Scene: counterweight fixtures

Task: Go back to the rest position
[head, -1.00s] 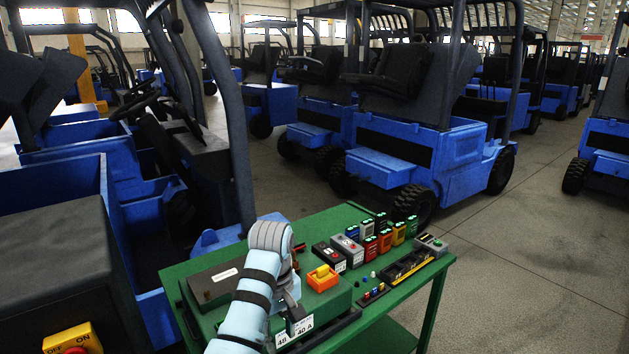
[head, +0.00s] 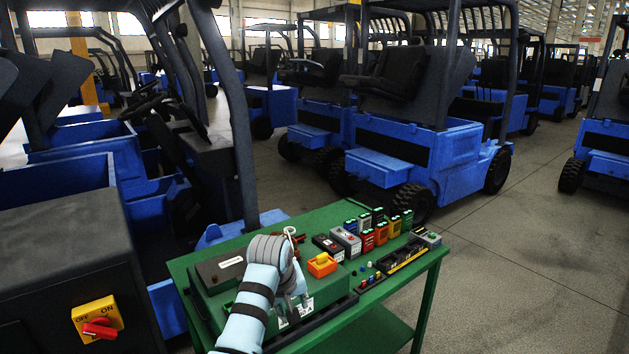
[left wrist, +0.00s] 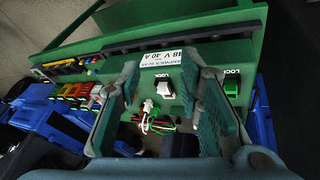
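My left gripper (head: 288,303) is over the near part of the green table (head: 195,265), its arm coming up from the bottom of the head view. In the left wrist view its two fingers stand wide apart, so the gripper (left wrist: 168,78) is open. Nothing is seen clamped. I cannot tell whether the fingers touch anything. My right gripper is in neither view.
An orange-topped block (head: 322,265), batteries (head: 346,241) and coloured modules (head: 381,233) stand on the table. A dark cabinet with a yellow OFF/ON switch (head: 95,312) is at left. Blue forklifts (head: 420,150) stand behind. The floor at right (head: 510,260) is open.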

